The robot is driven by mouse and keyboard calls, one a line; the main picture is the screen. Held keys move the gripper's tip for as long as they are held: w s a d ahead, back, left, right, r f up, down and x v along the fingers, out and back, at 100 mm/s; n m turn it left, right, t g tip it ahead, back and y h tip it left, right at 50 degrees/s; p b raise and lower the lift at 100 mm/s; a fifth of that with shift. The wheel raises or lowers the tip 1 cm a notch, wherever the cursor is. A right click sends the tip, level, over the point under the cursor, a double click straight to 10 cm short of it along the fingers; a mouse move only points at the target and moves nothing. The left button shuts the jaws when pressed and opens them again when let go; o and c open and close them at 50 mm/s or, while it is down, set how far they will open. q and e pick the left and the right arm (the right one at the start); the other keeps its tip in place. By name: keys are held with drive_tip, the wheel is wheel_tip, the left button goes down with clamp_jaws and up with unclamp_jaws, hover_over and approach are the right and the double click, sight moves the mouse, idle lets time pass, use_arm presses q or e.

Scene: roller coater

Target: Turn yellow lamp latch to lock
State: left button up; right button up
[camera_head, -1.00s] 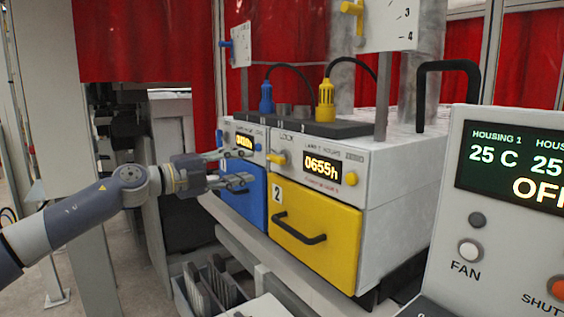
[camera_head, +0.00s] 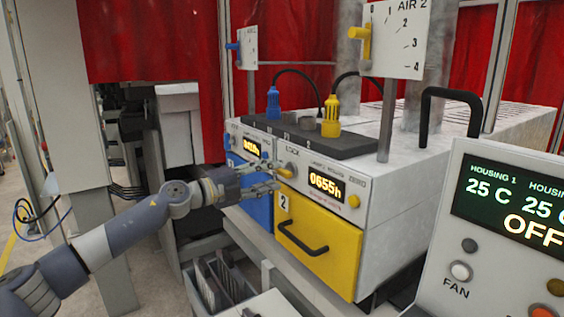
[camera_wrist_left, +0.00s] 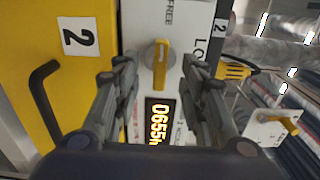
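The yellow lamp latch (camera_head: 287,171) is a small yellow knob on the white front panel of the yellow unit, left of the 0655h display (camera_head: 327,186). In the left wrist view the latch (camera_wrist_left: 161,64) is a yellow bar on a round grey base, between the words FREE and LOCK. My left gripper (camera_head: 272,177) is open, just left of and in front of the latch. In the left wrist view its fingers (camera_wrist_left: 162,75) are spread on both sides of the latch, with a gap on each side. My right gripper is not in view.
Below the panel is a yellow drawer (camera_head: 345,258) with a black handle (camera_head: 302,238). The blue unit (camera_head: 257,205) stands left of it. A yellow plug (camera_head: 331,116) and the AIR 2 dial plate (camera_head: 400,40) are above. A control console (camera_head: 510,240) stands at right.

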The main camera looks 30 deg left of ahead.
sight(279, 173)
use_arm(q)
drive_tip(key=p+x, duration=0.2)
drive_tip(key=x, duration=0.1)
drive_tip(key=shift+r, duration=0.2)
drive_tip(key=shift+p+x, duration=0.35)
drive_tip(key=shift+x, duration=0.55)
drive_tip(key=shift+f, duration=0.2)
drive_tip(key=shift+c, duration=0.5)
drive_tip(key=c, duration=0.6)
